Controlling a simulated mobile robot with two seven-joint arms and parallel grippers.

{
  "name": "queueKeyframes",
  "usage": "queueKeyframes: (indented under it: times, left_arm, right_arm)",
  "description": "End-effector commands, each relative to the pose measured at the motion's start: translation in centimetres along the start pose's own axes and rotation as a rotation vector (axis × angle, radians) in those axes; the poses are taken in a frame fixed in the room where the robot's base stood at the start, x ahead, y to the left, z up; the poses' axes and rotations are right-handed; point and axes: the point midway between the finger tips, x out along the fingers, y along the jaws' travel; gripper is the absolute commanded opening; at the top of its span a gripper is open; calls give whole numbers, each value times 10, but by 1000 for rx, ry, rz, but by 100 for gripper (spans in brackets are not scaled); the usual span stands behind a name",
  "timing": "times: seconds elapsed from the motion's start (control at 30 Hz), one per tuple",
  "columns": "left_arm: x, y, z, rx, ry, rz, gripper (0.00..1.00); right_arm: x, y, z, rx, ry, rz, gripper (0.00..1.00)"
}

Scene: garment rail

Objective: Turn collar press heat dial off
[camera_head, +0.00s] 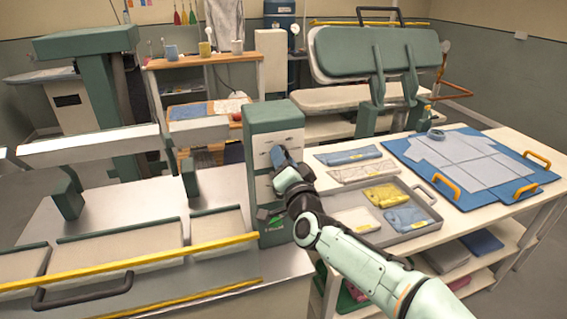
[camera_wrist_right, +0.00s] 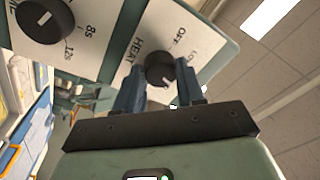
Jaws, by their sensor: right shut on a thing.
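The collar press control box (camera_head: 272,125) is a green housing with a pale front panel, at the centre of the head view. The heat dial (camera_wrist_right: 158,66) is a dark round knob under the word HEAT in the right wrist view, with OFF printed beside it and a small white mark on its face. My right gripper (camera_head: 279,158) is at this panel; its two blue fingers (camera_wrist_right: 160,78) stand on either side of the knob and are shut on it. In the head view the gripper hides the knob. My left gripper is in neither view.
A second dark dial (camera_wrist_right: 45,18) marked in seconds sits beside the heat dial. The press bed with a yellow bar (camera_head: 130,265) lies left of the box. A grey tray (camera_head: 425,222) with folded cloths and a blue board (camera_head: 400,150) lie on the table at right.

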Motion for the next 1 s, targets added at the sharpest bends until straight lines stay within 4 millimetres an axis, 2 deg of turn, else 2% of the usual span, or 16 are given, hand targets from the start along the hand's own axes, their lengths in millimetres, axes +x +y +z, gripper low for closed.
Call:
queueKeyframes:
  times: [1.0]
  left_arm:
    - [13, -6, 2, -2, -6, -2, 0]
  right_arm:
    - [0, 1, -4, -961, -56, -88, 8]
